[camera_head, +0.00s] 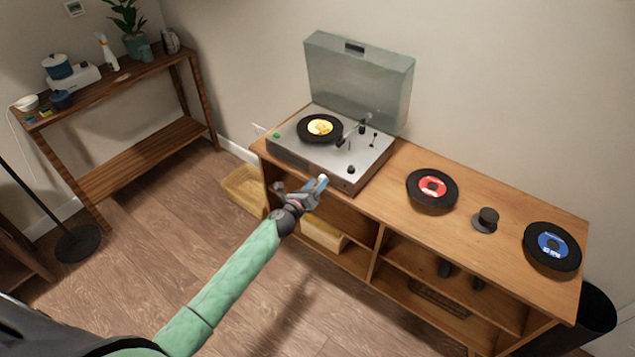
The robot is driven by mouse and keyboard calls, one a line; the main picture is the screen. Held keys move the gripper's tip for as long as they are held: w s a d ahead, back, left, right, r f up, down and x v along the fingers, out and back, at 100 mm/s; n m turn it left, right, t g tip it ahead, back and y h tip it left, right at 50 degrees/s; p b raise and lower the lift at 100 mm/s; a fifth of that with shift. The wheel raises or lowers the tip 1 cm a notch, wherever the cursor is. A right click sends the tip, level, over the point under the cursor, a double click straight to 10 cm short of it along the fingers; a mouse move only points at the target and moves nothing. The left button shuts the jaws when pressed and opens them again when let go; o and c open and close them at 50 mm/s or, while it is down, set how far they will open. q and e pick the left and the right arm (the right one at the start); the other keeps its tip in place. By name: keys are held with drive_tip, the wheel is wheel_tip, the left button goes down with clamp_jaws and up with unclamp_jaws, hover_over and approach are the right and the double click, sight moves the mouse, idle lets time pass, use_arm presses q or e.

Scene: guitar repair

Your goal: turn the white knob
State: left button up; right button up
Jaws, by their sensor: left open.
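The record player (330,150) stands on the left end of the wooden cabinet with its clear lid raised. My left arm reaches in from the lower left, and my left gripper (314,186) is open at the player's front face. A small white round piece (323,177) shows at the fingertips, against that front face; it looks like the white knob. The fingers partly cover it, and I cannot tell whether they touch it. A black record with a yellow label (320,127) lies on the platter. My right gripper is not in view.
On the cabinet top (395,205) lie a red-label record (432,187), a black round piece (486,218) and a blue-label record (552,246). A black knob (351,170) and a tonearm (350,133) are on the player's top. A yellow bin (243,188) stands at the cabinet's left.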

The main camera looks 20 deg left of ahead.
use_arm(q)
drive_tip(key=shift+w+d, duration=0.15)
drive_tip(key=shift+w, duration=0.3)
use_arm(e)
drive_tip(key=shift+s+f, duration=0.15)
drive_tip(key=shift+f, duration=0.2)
use_arm(q)
drive_tip(key=c, duration=1)
